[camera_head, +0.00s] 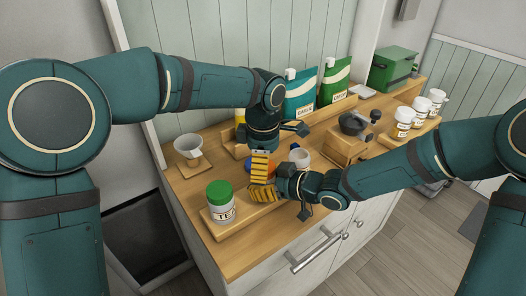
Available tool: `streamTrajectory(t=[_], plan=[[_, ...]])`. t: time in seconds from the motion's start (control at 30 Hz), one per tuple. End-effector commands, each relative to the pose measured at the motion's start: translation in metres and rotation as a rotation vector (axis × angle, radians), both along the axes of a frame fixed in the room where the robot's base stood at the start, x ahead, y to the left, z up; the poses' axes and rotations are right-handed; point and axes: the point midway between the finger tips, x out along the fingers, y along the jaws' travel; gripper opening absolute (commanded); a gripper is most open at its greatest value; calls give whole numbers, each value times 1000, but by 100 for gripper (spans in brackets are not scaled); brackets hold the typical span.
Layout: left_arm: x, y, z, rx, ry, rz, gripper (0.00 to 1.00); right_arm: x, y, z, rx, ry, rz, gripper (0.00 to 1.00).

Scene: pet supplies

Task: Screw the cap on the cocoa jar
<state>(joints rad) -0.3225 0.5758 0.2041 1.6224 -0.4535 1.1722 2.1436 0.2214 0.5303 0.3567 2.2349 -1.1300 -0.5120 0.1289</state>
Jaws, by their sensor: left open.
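My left gripper (279,146) points down over the middle of the counter, open, with a yellow ribbed pad showing. My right gripper (268,196) reaches in from the right, just in front of it. Its yellow ribbed pad shows, but its jaw gap is not clear. Bits of orange-red and blue show behind the grippers, mostly hidden; I cannot tell what they belong to. I cannot make out the cocoa jar or its loose cap. A jar with a green lid (220,202), its label seeming to begin "TE", stands upright on a wooden board at the left front.
A white cup (188,147) stands at the left on the wooden counter (243,250). A small pale cup (299,157) is beside the grippers. A grinder (353,126), teal and green bags (335,80), a green box (392,68) and white-capped jars (404,121) stand further back and right.

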Motion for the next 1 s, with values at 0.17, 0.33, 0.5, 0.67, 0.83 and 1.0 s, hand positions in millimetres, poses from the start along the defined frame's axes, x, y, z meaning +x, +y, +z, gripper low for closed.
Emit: streamTrajectory(t=[0.17, 0.33, 0.5, 0.67, 0.83, 1.0], plan=[[0, 0, -10, 0, -1, -1, 87, 1, -1, 1, 1, -2, -2, 0], [0, 0, -11, 0, -1, -1, 87, 1, -1, 1, 1, -2, -2, 0], [0, 0, -11, 0, -1, -1, 72, 1, -1, 1, 1, -2, -3, 0], [0, 0, -11, 0, -1, -1, 16, 1, -1, 1, 1, -2, -2, 0], [0, 0, -11, -1, -2, -1, 14, 1, 0, 1, 1, -2, -2, 0], [0, 0, -11, -1, -2, -93, 14, 1, 0, 1, 1, -2, -2, 0]])
